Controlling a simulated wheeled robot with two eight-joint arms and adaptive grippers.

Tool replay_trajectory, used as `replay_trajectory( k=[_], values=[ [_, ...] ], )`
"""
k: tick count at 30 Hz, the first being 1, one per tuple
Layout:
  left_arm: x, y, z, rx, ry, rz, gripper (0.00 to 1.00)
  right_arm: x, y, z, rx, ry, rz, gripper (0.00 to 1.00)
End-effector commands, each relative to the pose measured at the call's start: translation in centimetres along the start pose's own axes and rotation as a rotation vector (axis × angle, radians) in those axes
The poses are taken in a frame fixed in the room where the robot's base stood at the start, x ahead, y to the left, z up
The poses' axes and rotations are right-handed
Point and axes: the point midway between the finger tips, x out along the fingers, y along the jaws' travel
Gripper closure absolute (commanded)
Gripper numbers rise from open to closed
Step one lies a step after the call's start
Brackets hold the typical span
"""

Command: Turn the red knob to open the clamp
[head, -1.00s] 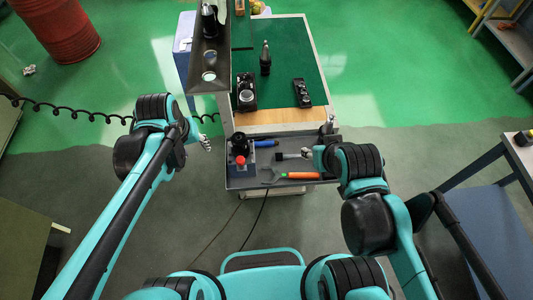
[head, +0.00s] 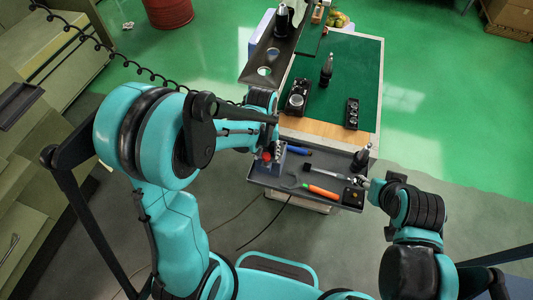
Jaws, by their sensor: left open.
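The red knob (head: 266,157) shows at the left end of the cart's open drawer, on the front of a blue-grey clamp block (head: 280,162). My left arm comes in from the left and hides most of the clamp's upper part. My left gripper (head: 264,149) is open, its fingers close to the red knob; whether they touch it I cannot tell. How far the clamp is open is too small to see. My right gripper (head: 364,183) hangs over the drawer's right end, apart from the knob; its fingers are too small to read.
The drawer (head: 270,182) also holds an orange-handled tool (head: 321,192), a blue-handled tool (head: 300,150) and a dark-headed tool (head: 311,168). A black bottle-like item (head: 361,157) stands at its right. The green cart top (head: 345,75) bears several dark items. A shelf with holes (head: 268,48) overhangs the left.

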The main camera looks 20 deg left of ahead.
Motion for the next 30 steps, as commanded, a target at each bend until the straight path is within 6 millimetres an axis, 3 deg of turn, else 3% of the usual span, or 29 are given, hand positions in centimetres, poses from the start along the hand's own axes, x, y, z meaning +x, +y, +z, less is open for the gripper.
replay_trajectory(
  k=[9,15,30],
  values=[
    [0.42,0.01,0.00,0.000,0.000,0.000,0.54,0.04,0.00,0.03,0.000,0.000,0.000,0.56],
    [0.41,0.00,0.01,0.000,0.000,0.000,1.00,0.05,0.00,0.03,0.000,0.000,0.000,0.56],
    [0.41,0.02,-0.02,0.130,-0.005,0.000,1.00,0.53,0.00,0.37,0.000,0.000,0.000,0.56]
  ],
)
